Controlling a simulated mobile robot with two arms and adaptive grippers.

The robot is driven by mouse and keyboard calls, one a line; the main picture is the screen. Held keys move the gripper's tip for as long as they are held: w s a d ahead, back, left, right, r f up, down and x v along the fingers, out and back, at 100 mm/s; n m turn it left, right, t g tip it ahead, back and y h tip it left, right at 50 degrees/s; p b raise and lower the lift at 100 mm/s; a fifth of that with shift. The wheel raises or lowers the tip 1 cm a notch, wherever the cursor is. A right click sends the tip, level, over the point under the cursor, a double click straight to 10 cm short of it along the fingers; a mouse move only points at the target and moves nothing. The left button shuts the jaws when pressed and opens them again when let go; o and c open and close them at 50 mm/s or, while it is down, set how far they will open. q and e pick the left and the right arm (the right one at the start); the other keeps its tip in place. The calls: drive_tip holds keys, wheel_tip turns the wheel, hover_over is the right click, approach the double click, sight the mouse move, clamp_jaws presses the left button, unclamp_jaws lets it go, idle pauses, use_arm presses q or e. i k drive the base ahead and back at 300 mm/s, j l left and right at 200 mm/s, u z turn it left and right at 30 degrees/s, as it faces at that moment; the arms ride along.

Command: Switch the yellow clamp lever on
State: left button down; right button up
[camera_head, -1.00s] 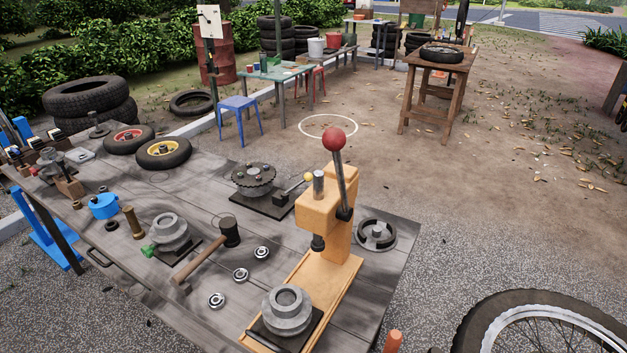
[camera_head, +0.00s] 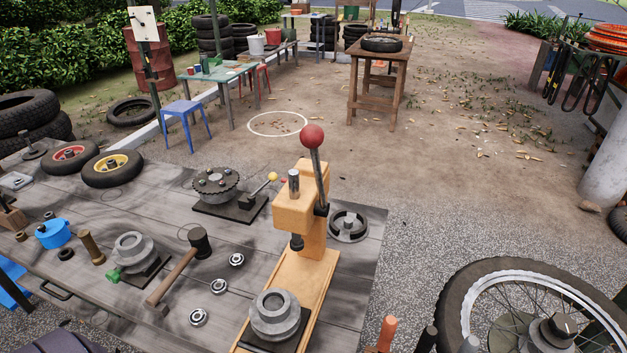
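A lever with a yellow ball knob (camera_head: 272,176) rises at a slant from a dark base plate (camera_head: 231,208) on the grey wooden workbench (camera_head: 200,240). A dark toothed disc (camera_head: 216,182) is mounted on the same plate, to the left of the lever. The knob points up and to the right. Neither of my grippers is in view.
An orange lever press (camera_head: 297,213) with a red ball handle (camera_head: 312,136) stands right of the yellow-knobbed lever. A hammer (camera_head: 180,268), bearings (camera_head: 237,260) and a blue part (camera_head: 53,233) lie on the bench. A spoked wheel (camera_head: 540,300) is at lower right. Open ground lies behind the bench.

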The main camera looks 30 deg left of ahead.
sight(272, 176)
drive_tip(key=k+j+z, duration=0.2)
drive_tip(key=j, duration=0.3)
drive_tip(key=k+j+z, duration=0.2)
drive_tip(key=j, duration=0.25)
drive_tip(key=k+j+z, duration=0.25)
drive_tip(key=j, duration=0.2)
drive_tip(key=k+j, duration=0.2)
